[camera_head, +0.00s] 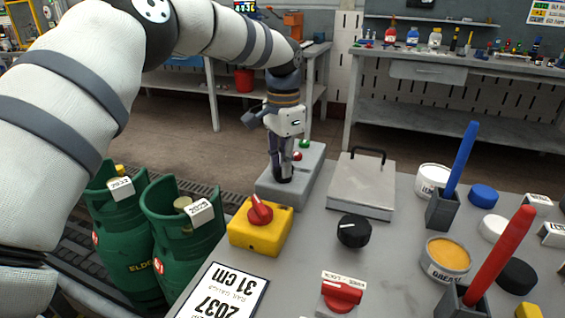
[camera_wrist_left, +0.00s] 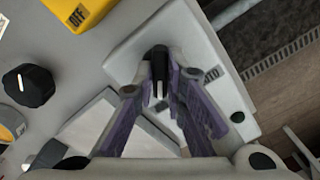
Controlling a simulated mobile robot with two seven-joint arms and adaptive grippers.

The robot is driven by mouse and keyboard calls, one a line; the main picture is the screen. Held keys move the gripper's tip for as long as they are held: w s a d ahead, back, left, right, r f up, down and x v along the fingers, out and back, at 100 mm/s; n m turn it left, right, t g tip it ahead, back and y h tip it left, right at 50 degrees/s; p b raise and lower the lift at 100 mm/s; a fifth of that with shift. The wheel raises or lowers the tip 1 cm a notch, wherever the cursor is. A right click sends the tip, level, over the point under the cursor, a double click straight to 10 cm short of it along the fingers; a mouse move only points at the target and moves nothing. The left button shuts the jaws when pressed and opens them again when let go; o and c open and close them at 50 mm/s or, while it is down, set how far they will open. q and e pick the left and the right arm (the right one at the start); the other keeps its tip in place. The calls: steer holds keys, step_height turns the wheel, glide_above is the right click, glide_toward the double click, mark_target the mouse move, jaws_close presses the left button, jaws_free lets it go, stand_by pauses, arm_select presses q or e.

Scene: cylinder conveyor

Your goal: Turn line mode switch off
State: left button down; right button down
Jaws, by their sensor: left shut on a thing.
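My left gripper (camera_head: 283,172) points down onto a grey control box (camera_head: 309,177) at the far left of the table. In the left wrist view, its fingers (camera_wrist_left: 157,88) stand on both sides of a black switch knob (camera_wrist_left: 158,58) on the box and are shut on it. The box also carries a red button (camera_head: 297,156) and a green button (camera_head: 305,143). In the head view the gripper hides most of the knob. My right gripper is not in view.
A yellow box (camera_head: 247,236) with a red rotary knob stands in front. A black dial (camera_head: 354,231), a red switch (camera_head: 341,292) and a lidded metal box (camera_head: 361,190) stand nearby. Blue (camera_head: 461,160) and red (camera_head: 500,255) upright bars are at right. Green gas bottles (camera_head: 184,250) stand at left.

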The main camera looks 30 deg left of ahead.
arm_select(q)
steer(key=n, duration=0.3)
steer(key=shift+r+p, duration=0.15)
steer(key=shift+p, duration=0.2)
steer(key=shift+n, duration=2.1)
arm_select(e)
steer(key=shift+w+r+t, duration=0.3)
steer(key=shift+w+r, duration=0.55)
arm_select(q)
steer(key=shift+n, duration=0.3)
steer(key=c, duration=1.6)
jaws_free()
steer(key=shift+c, duration=0.2)
step_height(320, 180, up, 12)
